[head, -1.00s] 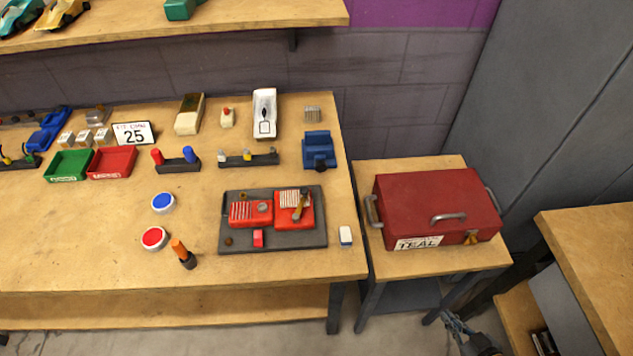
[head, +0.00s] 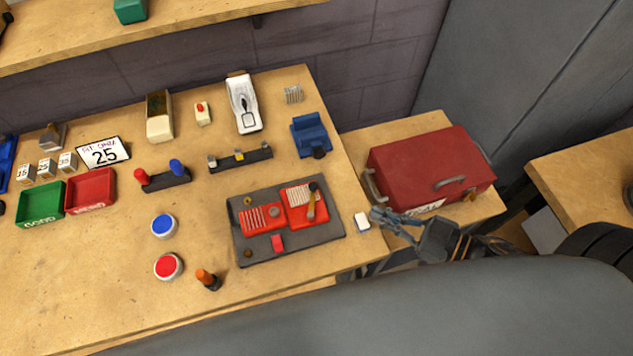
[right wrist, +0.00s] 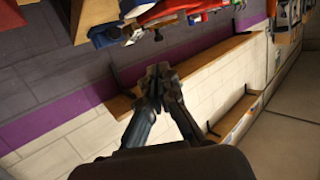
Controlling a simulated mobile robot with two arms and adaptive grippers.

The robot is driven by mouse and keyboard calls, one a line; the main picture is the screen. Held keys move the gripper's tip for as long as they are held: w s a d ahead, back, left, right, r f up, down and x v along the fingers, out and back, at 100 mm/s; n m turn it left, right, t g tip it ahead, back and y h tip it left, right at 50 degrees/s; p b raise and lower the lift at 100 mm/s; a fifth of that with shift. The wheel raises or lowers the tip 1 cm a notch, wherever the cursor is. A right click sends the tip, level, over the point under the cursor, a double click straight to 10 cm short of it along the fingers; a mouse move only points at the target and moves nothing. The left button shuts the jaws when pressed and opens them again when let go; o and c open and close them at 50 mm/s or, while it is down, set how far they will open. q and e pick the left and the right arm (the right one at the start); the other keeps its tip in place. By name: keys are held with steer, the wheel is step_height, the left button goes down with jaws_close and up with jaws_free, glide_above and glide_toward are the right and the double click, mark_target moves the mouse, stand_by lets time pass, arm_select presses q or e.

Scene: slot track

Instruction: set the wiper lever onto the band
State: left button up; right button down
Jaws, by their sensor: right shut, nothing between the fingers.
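The wiper lever (head: 311,207), tan with a dark end, sits on the right half of a red controller (head: 266,220) on a dark mat (head: 320,236). The white ribbed band (head: 296,194) is on the same red half, just left of the lever's upper part. I cannot tell whether the lever touches it. My right gripper (head: 374,216) is right of the mat, between the table's edge and the red toolbox. Its fingers also show in the right wrist view (right wrist: 157,84), shut and empty. My left gripper is not in view.
A small white-and-blue block (head: 362,222) lies at the table's right edge, close to my right gripper. The red toolbox (head: 415,165) stands behind the gripper on a side table. An orange-tipped tool (head: 207,279) and red button (head: 168,267) are left of the mat. The front tabletop is mostly clear.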

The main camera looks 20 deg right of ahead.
steer(key=x, duration=0.3)
steer(key=shift+w, duration=0.1)
steer(key=p, duration=0.2)
glide_toward(317, 187)
steer(key=x, duration=0.4)
steer(key=shift+p+x, duration=0.3)
steer(key=shift+x, duration=0.7)
steer(key=shift+w+a+f, duration=0.15)
steer(key=shift+w+a, duration=0.15)
steer(key=shift+a, duration=0.05)
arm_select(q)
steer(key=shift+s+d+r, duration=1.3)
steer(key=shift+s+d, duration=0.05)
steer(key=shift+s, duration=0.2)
